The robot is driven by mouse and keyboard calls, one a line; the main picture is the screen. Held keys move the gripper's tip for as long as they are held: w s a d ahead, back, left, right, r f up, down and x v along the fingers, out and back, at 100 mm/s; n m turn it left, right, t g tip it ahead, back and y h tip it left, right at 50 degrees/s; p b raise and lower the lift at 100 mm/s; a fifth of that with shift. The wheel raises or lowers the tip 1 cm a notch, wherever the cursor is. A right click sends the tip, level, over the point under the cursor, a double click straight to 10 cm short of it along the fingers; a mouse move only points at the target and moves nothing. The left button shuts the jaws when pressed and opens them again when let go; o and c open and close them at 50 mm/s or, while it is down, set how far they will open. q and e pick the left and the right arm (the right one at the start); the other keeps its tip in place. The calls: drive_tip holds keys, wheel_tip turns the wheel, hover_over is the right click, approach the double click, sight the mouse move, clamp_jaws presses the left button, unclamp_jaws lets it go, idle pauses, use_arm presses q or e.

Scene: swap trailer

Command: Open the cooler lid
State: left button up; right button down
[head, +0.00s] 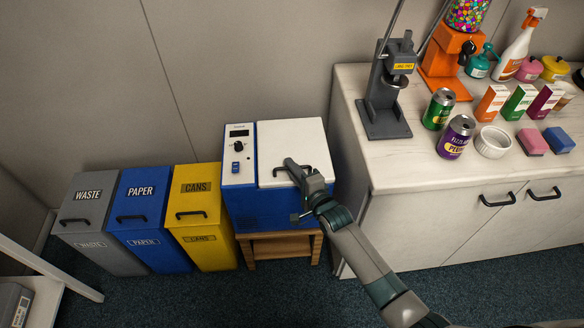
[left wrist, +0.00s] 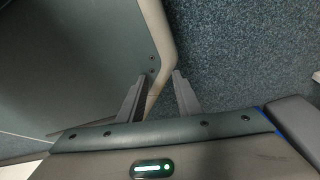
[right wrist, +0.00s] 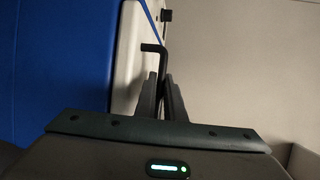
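The cooler (head: 268,208) is a blue box with a white lid (head: 300,140) on its right part and a white control panel on its left. The lid lies flat and closed. My right gripper (head: 290,168) is at the front edge of the lid. In the right wrist view a dark lid handle (right wrist: 155,48) runs down between the fingers of the right gripper (right wrist: 162,78), which are close together around it. My left gripper (left wrist: 158,75) shows only in the left wrist view, open and empty, above the carpet and a grey panel.
The cooler stands on a low wooden stand (head: 278,246). Yellow, blue and grey bins (head: 204,245) stand to its left.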

use_arm(q)
drive_tip(key=shift+r, duration=0.1)
use_arm(e)
drive_tip(key=shift+r, duration=0.1)
